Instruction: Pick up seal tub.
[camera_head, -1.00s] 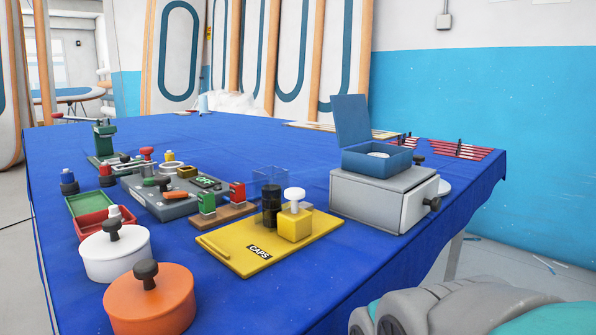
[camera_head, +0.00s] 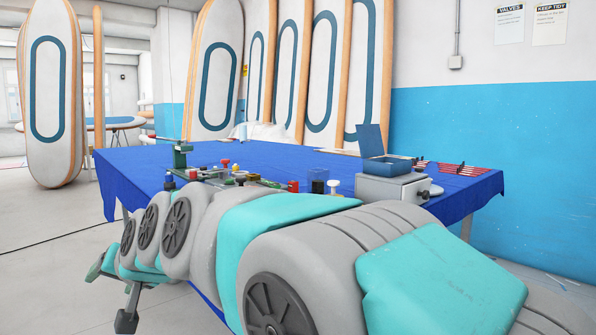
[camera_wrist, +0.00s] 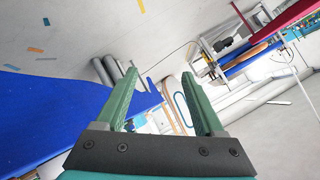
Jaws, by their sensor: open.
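My gripper (camera_wrist: 160,76) is open and empty, its two green fingers spread apart in the wrist view. In the head view it hangs at the lower left, off the table's near left side. No tub that I can name as the seal tub shows now. My arm covers the near part of the blue-covered table (camera_head: 130,172), where lidded tubs stood in the earlier view. The wrist view shows the blue cloth (camera_wrist: 50,115) at left, but no tub.
A grey box (camera_head: 375,189) with an open blue case (camera_head: 388,168) stands at the table's right. A green press-like stand (camera_head: 180,155) and several small parts are at the middle and left. Tall boards (camera_head: 215,75) lean behind. Floor at left (camera_head: 45,240) is clear.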

